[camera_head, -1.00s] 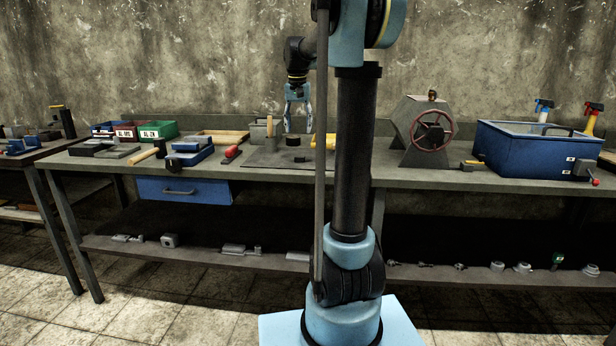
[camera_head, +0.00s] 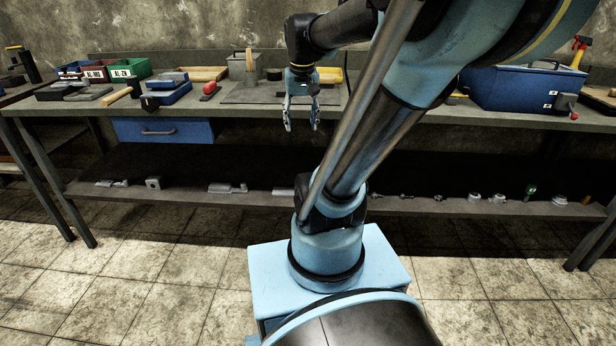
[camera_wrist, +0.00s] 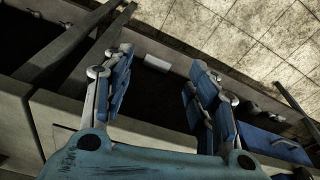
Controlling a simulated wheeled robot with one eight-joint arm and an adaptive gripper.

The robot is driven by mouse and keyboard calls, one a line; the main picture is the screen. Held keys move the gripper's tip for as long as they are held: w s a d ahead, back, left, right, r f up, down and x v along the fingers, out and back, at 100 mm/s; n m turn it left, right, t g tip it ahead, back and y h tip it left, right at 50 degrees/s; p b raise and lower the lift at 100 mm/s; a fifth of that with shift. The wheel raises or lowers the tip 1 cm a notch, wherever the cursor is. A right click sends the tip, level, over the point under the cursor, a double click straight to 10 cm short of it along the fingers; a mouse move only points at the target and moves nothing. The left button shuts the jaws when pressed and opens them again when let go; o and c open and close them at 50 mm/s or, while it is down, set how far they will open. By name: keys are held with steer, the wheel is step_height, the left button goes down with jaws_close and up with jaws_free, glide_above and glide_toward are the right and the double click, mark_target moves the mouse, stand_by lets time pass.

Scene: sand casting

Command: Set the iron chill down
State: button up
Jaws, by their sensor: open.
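My gripper (camera_head: 301,125) hangs open and empty in the head view, fingers down, in front of the bench's front edge. In the wrist view its two blue-padded fingers (camera_wrist: 160,65) are spread with nothing between them. A small dark block (camera_head: 274,75), which looks like the iron chill, rests on the dark plate (camera_head: 238,96) on the bench, behind and left of the gripper. Its details are too small to tell. It is not seen in the wrist view.
The lower shelf (camera_head: 240,199) carries several metal parts. A blue drawer (camera_head: 163,131) hangs under the bench.

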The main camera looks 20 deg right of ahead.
steer(key=s+f+n, duration=0.1)
steer(key=s+f, duration=1)
steer(key=f, duration=0.1)
steer(key=shift+a, duration=0.3)
steer(key=shift+s+f, duration=0.15)
steer(key=shift+f, duration=0.1)
steer(key=shift+c, duration=1.2)
steer(key=w+r+n+g+y, duration=0.1)
steer(key=w+r+n, duration=0.9)
steer(key=w+r, duration=1.8)
steer(key=w+d+r+n, duration=0.15)
steer(key=w+n, duration=0.25)
steer(key=w, duration=0.9)
glide_above(281, 91)
steer(key=shift+g+y, duration=0.3)
steer(key=f, duration=1)
steer(key=shift+w+d+f, duration=0.25)
steer(key=shift+w, duration=0.1)
steer(key=shift+s+f, duration=0.15)
steer(key=shift+f, duration=2.7)
jaws_close()
